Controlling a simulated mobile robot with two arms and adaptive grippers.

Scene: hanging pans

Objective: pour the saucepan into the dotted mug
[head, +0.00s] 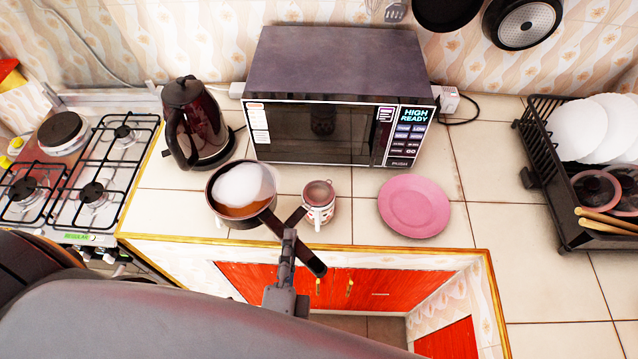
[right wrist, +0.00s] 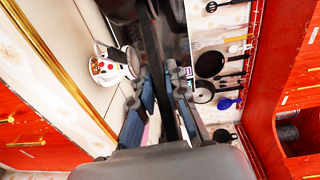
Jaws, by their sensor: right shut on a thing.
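The saucepan (head: 261,209) is in front of the kettle in the head view, with brown liquid and a white patch inside. Its dark handle (head: 311,259) points toward me and to the right. My right gripper (head: 290,246) is shut on this handle; the fingers (right wrist: 160,105) are on either side of it in the right wrist view. I cannot tell whether the pan touches the counter. The dotted mug (head: 319,213) stands upright just right of the pan, partly behind a dark bar. Its red dots show in the wrist view (right wrist: 116,70). My left gripper is not in view.
A microwave (head: 335,60) stands behind, with a dark kettle (head: 195,122) to its left. A pink plate (head: 414,206) lies right of the mug. A gas stove (head: 90,185) is at left, a dish rack (head: 560,205) at right. The counter right of the plate is clear.

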